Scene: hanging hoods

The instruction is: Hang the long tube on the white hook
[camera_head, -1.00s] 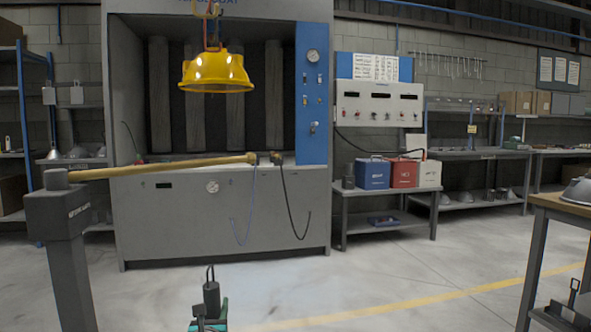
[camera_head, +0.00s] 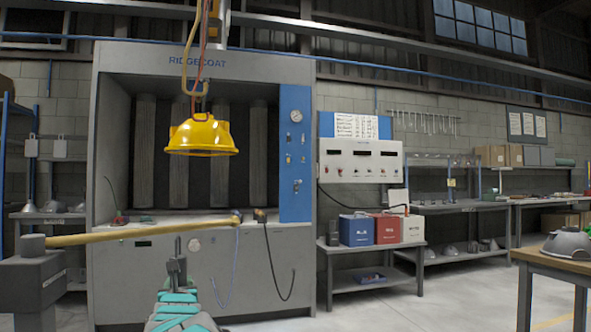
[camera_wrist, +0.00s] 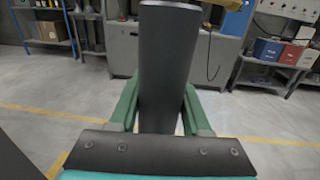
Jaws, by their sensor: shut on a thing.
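My gripper (camera_wrist: 160,118) has green fingers on both sides of a dark grey, long piece (camera_wrist: 166,60) and is shut on it. The piece points away from me; I cannot tell surely that it is the long tube. In the head view my gripper (camera_head: 178,285) is low in the picture, with the dark piece upright above it, in front of the grey booth. A thin blue tube (camera_head: 237,262) and a black tube (camera_head: 268,248) hang down the booth's front. I cannot make out a white hook.
A yellow hood (camera_head: 203,136) hangs in front of the booth (camera_head: 150,280). A yellow bar (camera_head: 135,233) on a grey post (camera_head: 38,285) crosses at left. A cart (camera_head: 370,255) with boxes and a wooden-topped table (camera_head: 555,257) stand right. Floor between them is clear.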

